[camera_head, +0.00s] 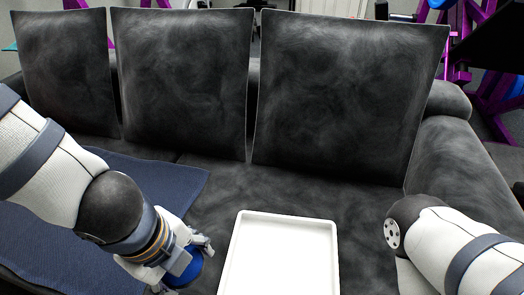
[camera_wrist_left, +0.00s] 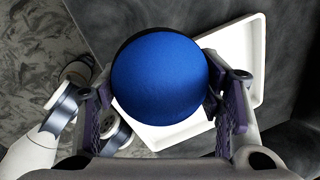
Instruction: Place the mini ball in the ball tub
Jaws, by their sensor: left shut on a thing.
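The mini ball, a blue ball (camera_head: 190,271), is held in my left gripper (camera_head: 188,262) above the sofa seat, left of the tub. In the left wrist view the ball (camera_wrist_left: 160,80) sits between the two fingers, which are closed on its sides. The ball tub appears to be the shallow white rectangular tray (camera_head: 280,256) on the sofa seat. Its inside looks empty in the head view, where its near end is cut off. The tub (camera_wrist_left: 246,62) also shows partly behind the ball in the left wrist view. My right gripper is out of the picture.
The dark grey sofa (camera_head: 335,195) has several large back cushions (camera_head: 345,90) behind the tub. A dark blue cloth (camera_head: 170,180) lies under my left arm. My right forearm is right of the tub. Bare seat shows between the tub and cushions.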

